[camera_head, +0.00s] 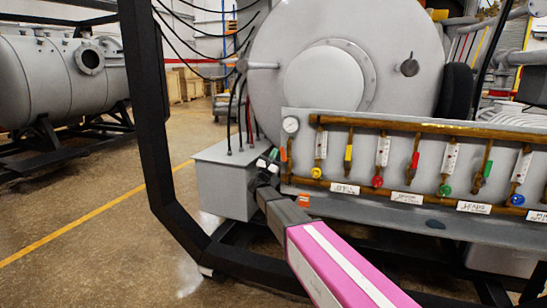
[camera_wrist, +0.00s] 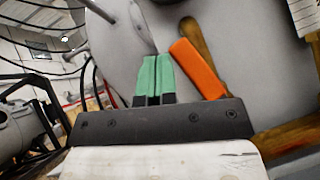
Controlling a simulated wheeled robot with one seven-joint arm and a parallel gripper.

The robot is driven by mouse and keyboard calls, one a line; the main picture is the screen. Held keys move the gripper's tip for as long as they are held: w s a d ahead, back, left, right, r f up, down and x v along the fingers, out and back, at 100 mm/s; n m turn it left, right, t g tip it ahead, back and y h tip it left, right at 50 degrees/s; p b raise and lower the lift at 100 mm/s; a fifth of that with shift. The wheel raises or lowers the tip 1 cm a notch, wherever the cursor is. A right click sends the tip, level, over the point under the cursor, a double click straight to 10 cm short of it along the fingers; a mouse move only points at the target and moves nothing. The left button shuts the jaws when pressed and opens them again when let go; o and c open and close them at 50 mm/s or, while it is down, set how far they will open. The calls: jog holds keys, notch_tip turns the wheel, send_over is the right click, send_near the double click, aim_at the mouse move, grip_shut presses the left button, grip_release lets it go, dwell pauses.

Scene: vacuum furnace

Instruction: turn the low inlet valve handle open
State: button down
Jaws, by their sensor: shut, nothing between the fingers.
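My gripper (camera_head: 272,157) is at the left end of the valve panel in the head view. In the wrist view its two green fingertips (camera_wrist: 153,77) are pressed together with nothing between them. An orange lever handle (camera_wrist: 198,69) stands just right of the fingers there, tilted with its top to the left, in front of a brass pipe (camera_wrist: 192,36). A narrow gap shows between the fingers and the lever. In the head view the orange handle (camera_head: 283,154) is small, beside the gripper. No label marks it as the low inlet valve, and its joint is hidden.
Brass pipes with red, yellow, green and blue valve parts run along the grey panel (camera_head: 340,205). A gauge (camera_head: 291,125) sits at its upper left. A grey box (camera_head: 222,185) and a black frame (camera_head: 150,120) stand left. The large furnace door (camera_head: 325,75) is behind.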

jog(key=s+a+f, duration=0.3)
jog(key=a, duration=0.9)
jog(key=shift+s+a, duration=0.2)
